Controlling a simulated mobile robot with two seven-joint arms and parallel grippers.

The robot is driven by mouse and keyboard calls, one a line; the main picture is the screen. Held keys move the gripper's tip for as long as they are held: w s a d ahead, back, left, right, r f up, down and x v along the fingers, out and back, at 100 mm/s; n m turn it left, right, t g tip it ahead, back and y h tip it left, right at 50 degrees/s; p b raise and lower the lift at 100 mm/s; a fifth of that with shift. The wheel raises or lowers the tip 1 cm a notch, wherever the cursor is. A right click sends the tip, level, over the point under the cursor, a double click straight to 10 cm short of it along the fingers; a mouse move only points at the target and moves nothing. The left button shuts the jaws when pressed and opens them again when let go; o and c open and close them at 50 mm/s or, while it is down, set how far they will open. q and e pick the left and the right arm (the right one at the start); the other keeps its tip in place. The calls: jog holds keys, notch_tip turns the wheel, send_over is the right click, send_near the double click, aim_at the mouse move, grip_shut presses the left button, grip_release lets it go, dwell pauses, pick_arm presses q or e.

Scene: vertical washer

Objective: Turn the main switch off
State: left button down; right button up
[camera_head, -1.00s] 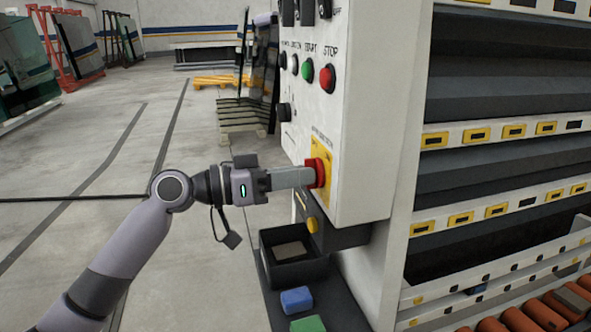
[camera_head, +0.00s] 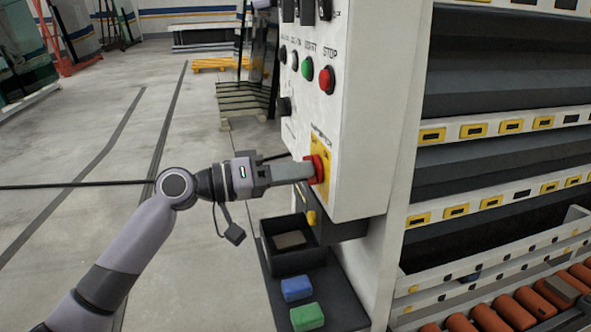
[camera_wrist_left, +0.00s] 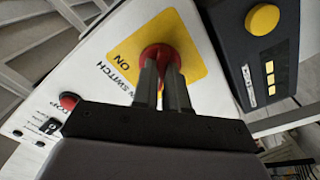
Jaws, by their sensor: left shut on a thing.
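The main switch is a red knob (camera_head: 318,168) on a yellow plate (camera_head: 322,152) on the lower part of the white control panel's front. My left gripper (camera_head: 312,171) reaches it from the left and is shut on the knob. In the left wrist view the two fingers (camera_wrist_left: 166,80) clasp the red knob (camera_wrist_left: 160,52). The yellow plate (camera_wrist_left: 190,35) there reads "ON" beside the words for the switch, partly hidden by the gripper. My right gripper is in neither view.
Above the switch are a green start button (camera_head: 307,67) and a red stop button (camera_head: 326,79). Below stand a black bin (camera_head: 290,260), a blue block (camera_head: 297,289) and a green block (camera_head: 307,317). Open floor lies left.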

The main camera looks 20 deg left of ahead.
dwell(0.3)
pick_arm(q)
jog(key=c, duration=1.2)
grip_release()
jog(key=shift+o, duration=0.2)
jog(key=shift+a, duration=0.1)
jog(key=b+v, duration=0.2)
jog(key=v, duration=0.5)
jog(key=shift+f, duration=0.1)
